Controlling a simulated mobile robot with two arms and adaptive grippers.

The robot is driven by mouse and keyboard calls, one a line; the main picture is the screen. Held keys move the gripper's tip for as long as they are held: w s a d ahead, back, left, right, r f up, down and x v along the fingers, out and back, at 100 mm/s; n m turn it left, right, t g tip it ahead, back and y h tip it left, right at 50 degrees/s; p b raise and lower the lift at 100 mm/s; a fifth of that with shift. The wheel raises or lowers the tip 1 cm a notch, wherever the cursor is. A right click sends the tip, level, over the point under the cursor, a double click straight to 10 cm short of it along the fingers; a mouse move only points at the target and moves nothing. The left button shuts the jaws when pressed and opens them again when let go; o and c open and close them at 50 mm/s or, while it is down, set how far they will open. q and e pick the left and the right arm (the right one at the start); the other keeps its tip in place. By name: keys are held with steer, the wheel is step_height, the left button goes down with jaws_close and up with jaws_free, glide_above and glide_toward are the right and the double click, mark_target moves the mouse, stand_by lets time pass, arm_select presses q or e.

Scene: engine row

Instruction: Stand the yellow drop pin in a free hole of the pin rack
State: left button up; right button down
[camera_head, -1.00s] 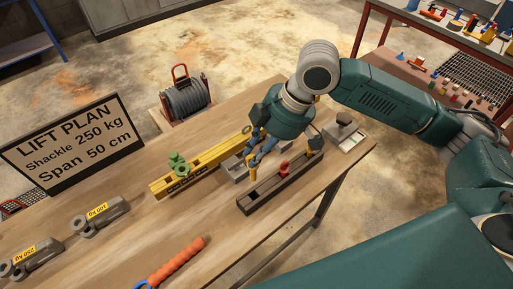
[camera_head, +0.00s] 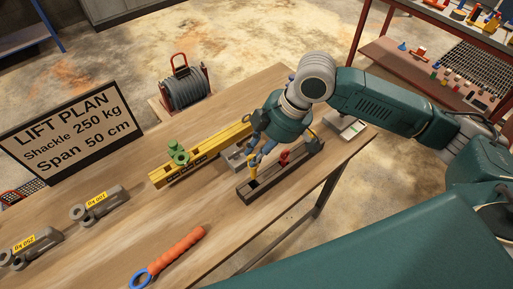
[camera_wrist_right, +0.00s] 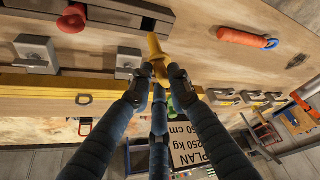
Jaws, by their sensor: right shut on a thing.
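My right gripper (camera_head: 254,161) is shut on the yellow drop pin (camera_head: 252,184), which points down at the left end of the dark pin rack (camera_head: 285,181). In the right wrist view the pin (camera_wrist_right: 157,58) is between the fingertips (camera_wrist_right: 160,82), its tip overlapping the rack's edge beside a dark opening (camera_wrist_right: 148,23). I cannot tell whether the tip is inside a hole. A red pin (camera_head: 285,157) stands in the rack farther right; it also shows in the wrist view (camera_wrist_right: 72,18). My left gripper is out of view.
A yellow beam (camera_head: 205,155) with a green shackle (camera_head: 178,153) lies behind the rack. A grey block (camera_head: 233,158) is close to the gripper. Grey tagged shackles (camera_head: 98,205) and an orange-handled tool (camera_head: 175,252) lie left.

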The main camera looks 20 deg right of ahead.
mark_target(253, 170)
steer(key=shift+f, duration=0.3)
stand_by(0.6)
steer(key=shift+p, duration=0.5)
stand_by(0.5)
steer(key=shift+p, duration=0.55)
stand_by(0.5)
steer(key=shift+p, duration=0.5)
steer(key=shift+f+b, duration=1.5)
steer(key=shift+f, duration=2.4)
